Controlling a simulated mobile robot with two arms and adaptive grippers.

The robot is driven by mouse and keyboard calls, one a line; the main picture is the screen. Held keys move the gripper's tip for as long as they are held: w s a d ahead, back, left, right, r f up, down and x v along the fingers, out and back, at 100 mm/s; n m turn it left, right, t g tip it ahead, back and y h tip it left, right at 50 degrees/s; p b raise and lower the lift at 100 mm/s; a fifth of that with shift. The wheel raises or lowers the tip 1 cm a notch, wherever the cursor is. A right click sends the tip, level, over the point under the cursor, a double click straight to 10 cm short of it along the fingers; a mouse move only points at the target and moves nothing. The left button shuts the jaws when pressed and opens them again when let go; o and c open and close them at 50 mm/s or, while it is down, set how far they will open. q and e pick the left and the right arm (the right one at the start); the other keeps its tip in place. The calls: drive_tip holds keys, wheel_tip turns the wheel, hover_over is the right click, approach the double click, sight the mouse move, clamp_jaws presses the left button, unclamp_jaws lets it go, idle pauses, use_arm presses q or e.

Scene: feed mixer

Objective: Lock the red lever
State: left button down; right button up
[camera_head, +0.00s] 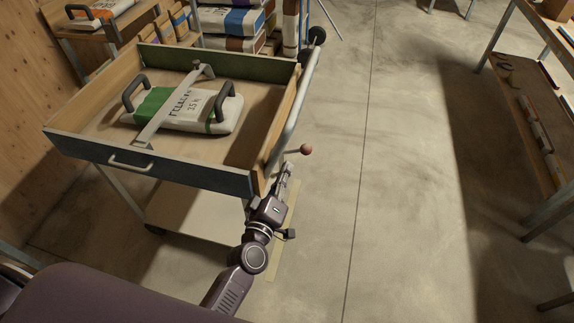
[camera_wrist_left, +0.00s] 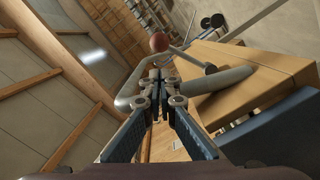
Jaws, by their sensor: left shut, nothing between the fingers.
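The red lever shows as a red ball knob (camera_head: 306,149) on a short rod at the right side of the cart, near the lower end of the cart's grey bar. In the left wrist view the red knob (camera_wrist_left: 158,42) is straight ahead, beyond the fingertips. My left gripper (camera_head: 287,168) is shut and empty, just below and left of the knob in the head view. In the left wrist view its fingers (camera_wrist_left: 159,82) are together, close to the lever's rod and the bar. I cannot tell whether they touch. My right gripper is not in view.
The cart (camera_head: 200,178) is a wooden tray on legs, holding a white and green feed bag (camera_head: 185,108) with dark handles under a grey strap. A workbench (camera_head: 535,120) stands at the right. The concrete floor (camera_head: 400,180) between is clear. Stacked bags (camera_head: 230,20) lie behind.

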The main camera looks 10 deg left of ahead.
sight(295, 151)
use_arm(q)
drive_tip(key=w, duration=0.8)
drive_tip(key=shift+d+f, duration=0.2)
drive_tip(key=shift+d, duration=0.05)
drive_tip(key=shift+w+d+f, duration=0.1)
drive_tip(key=shift+d, duration=0.05)
